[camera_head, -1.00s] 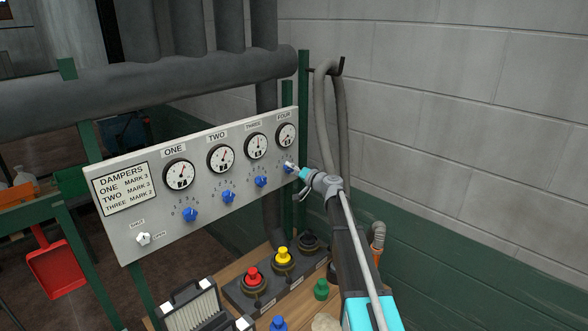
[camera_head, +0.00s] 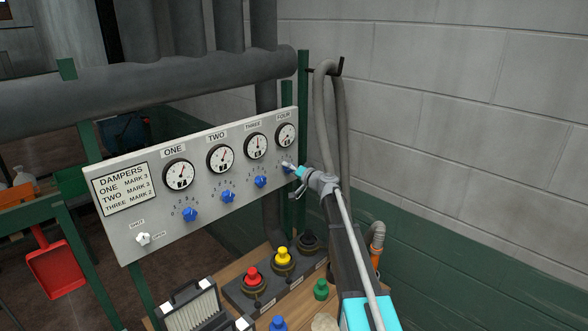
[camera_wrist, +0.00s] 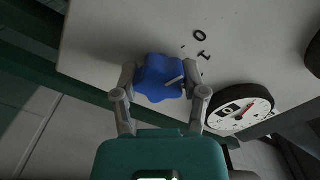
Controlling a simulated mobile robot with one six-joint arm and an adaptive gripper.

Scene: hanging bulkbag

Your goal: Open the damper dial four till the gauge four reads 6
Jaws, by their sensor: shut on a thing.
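The blue damper dial four (camera_head: 287,169) is at the right end of the grey damper panel, under gauge four (camera_head: 285,135). My gripper (camera_head: 290,168) is at this dial and partly hides it in the head view. In the wrist view my gripper (camera_wrist: 162,84) has its two fingers on either side of the blue lobed dial (camera_wrist: 158,78), shut on it. The dial's pale pointer line lies towards its right side, near the printed marks 0 and 1.
The damper panel (camera_head: 140,220) also carries gauges one (camera_head: 179,174), two (camera_head: 221,158) and three (camera_head: 256,146) with blue dials below them. A white switch (camera_head: 143,239) is at lower left. A bench with red, yellow and green knobs stands below. A grey hose (camera_head: 322,110) hangs right of the panel.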

